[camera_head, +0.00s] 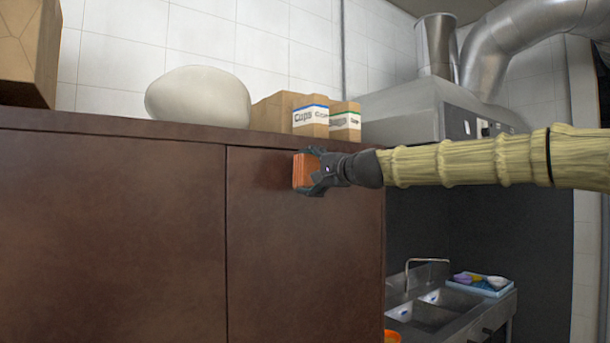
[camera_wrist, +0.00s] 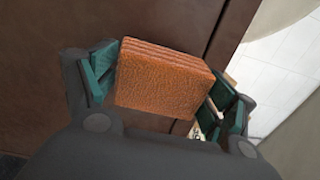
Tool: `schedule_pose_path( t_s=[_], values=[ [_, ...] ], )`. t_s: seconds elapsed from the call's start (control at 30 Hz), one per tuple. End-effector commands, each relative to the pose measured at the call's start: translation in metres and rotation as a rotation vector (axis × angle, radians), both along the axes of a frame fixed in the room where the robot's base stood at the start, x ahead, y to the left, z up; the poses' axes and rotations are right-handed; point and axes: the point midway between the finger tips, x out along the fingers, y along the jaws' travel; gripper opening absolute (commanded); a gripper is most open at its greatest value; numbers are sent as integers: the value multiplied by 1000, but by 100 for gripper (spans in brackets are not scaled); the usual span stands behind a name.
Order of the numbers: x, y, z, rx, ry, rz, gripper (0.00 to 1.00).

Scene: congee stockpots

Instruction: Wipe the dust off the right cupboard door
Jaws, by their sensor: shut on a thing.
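The right cupboard door (camera_head: 290,262) is dark brown, set right of a vertical seam, and also fills much of the wrist view (camera_wrist: 60,20). I cannot make out separate dust on it; a darker patch shows near its top. My gripper (camera_head: 309,172) is at the upper part of this door. It is shut on an orange-brown sponge-like block (camera_wrist: 164,80), which also shows in the head view (camera_head: 301,171). The block's far side faces the door; I cannot tell whether it touches. The left cupboard door (camera_head: 110,235) is plain brown.
On the cupboard top stand a rounded white sack or bowl (camera_head: 198,95), cardboard boxes labelled Cups (camera_head: 310,116) and a large carton (camera_head: 25,50). A sink (camera_head: 437,305) and a blue tray (camera_head: 492,289) lie lower right. A metal hood (camera_head: 415,108) is behind my arm.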

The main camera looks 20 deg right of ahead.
Motion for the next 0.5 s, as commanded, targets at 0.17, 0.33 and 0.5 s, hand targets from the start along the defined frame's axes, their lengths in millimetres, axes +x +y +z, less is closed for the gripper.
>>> schedule_pose_path(
  t_s=[0.17,0.33,0.5],
  values=[
    [-11,-4,0,0,0,0,65],
    [-13,-5,0,0,0,0,65],
    [-13,-5,0,0,0,0,65]
  ],
)
